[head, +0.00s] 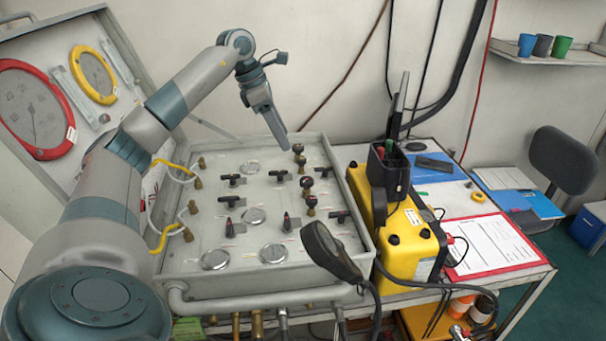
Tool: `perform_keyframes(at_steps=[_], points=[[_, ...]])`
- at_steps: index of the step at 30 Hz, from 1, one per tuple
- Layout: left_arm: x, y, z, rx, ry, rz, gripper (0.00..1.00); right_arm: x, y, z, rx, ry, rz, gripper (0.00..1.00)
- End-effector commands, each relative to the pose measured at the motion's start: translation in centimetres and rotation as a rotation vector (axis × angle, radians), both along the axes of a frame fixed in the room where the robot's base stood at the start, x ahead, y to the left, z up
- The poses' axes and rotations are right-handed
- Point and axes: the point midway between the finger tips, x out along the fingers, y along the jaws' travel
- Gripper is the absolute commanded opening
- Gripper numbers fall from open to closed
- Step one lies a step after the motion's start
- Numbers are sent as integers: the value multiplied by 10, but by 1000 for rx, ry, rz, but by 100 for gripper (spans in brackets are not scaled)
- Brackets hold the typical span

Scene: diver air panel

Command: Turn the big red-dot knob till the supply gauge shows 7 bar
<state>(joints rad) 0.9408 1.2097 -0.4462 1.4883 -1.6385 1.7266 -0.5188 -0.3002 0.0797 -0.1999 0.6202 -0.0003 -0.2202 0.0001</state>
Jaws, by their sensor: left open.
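The air panel (190,262) is a grey open case with black T-handles, round dark knobs and small dials on its face. Round dark knobs (307,182) stand in a column on its right half. A red dot is too small to make out for sure, so I cannot tell which is the big red-dot knob. A red-ringed gauge (35,110) and a yellow-ringed gauge (95,75) sit in the raised lid; which gauge is supply, and its reading, are unclear. My left gripper (281,138) points down above the panel's back edge, open, apart from the knobs. My right gripper is out of view.
A black handset (330,252) hangs over the panel's front right corner. A yellow case (405,240) with a black holder stands right of the panel. A red clipboard (492,246) lies on the table. Cables hang along the wall behind.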

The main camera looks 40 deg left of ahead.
Motion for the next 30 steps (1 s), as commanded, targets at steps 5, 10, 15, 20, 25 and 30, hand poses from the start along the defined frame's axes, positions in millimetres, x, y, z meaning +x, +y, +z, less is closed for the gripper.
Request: perform_keyframes(at_steps=[5, 10, 15, 20, 25, 30], points=[[7, -7, -23, 0, 5, -1, 52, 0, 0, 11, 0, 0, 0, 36], [16, -14, -51, -2, 5, -2, 52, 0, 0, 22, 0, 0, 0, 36], [25, -22, -79, -1, 5, -1, 52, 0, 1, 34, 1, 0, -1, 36], [34, -28, -104, -2, 5, 0, 52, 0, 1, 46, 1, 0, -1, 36], [41, -33, -125, -1, 2, 0, 52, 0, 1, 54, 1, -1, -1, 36], [44, -36, -138, 0, 2, 1, 52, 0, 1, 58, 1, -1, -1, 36]])
